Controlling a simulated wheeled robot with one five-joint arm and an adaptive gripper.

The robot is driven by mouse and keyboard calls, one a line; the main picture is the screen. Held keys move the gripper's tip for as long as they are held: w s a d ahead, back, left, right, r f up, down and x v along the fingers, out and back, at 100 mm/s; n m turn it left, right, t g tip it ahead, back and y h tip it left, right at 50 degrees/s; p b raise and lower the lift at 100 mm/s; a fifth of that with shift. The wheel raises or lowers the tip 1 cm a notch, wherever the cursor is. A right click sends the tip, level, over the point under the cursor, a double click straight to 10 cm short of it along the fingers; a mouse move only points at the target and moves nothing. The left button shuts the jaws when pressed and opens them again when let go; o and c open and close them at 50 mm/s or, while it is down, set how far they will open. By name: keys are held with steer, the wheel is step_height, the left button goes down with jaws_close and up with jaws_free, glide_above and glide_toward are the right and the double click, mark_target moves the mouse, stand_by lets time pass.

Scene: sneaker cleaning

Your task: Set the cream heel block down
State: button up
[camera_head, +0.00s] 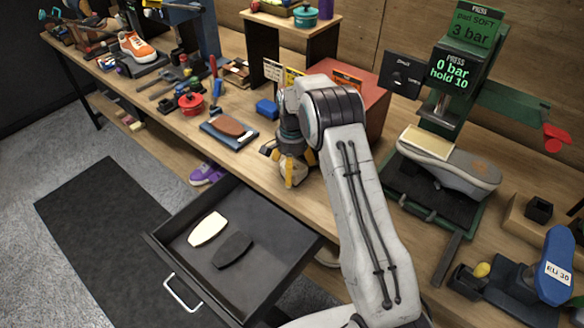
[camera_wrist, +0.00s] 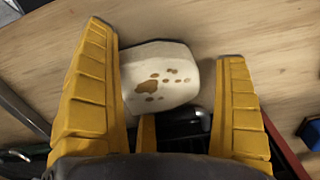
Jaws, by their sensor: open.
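The cream heel block (camera_wrist: 160,78) shows in the wrist view as a rounded cream piece with brown spots on its face. It appears to lie on the wooden bench top. My gripper (camera_wrist: 166,48) is open around it, with one yellow finger on each side. The left finger overlaps the block's left edge, and a gap shows before the right finger. In the head view my gripper (camera_head: 291,172) points down at the bench's front edge, left of the press, and largely hides the block.
An open drawer (camera_head: 169,250) below holds a cream sole-shaped piece (camera_head: 208,229) and a dark one (camera_head: 232,250). A blue block (camera_head: 267,109) and a tray with a brown sole (camera_head: 229,126) lie left. The press (camera_head: 455,110) holding a grey shoe (camera_head: 462,172) stands right.

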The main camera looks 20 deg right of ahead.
steer(key=s+r+n+t, duration=0.1)
steer(key=s+r, duration=0.3)
steer(key=r, duration=0.6)
steer(key=s+r+n, duration=0.2)
steer(key=s+r, duration=0.1)
steer(key=r, duration=0.7)
steer(key=s+n+t, duration=0.3)
steer(key=s+n, duration=0.4)
steer(key=s, duration=2.1)
steer(key=shift+r+n+b, duration=0.4)
steer(key=shift+r, duration=0.05)
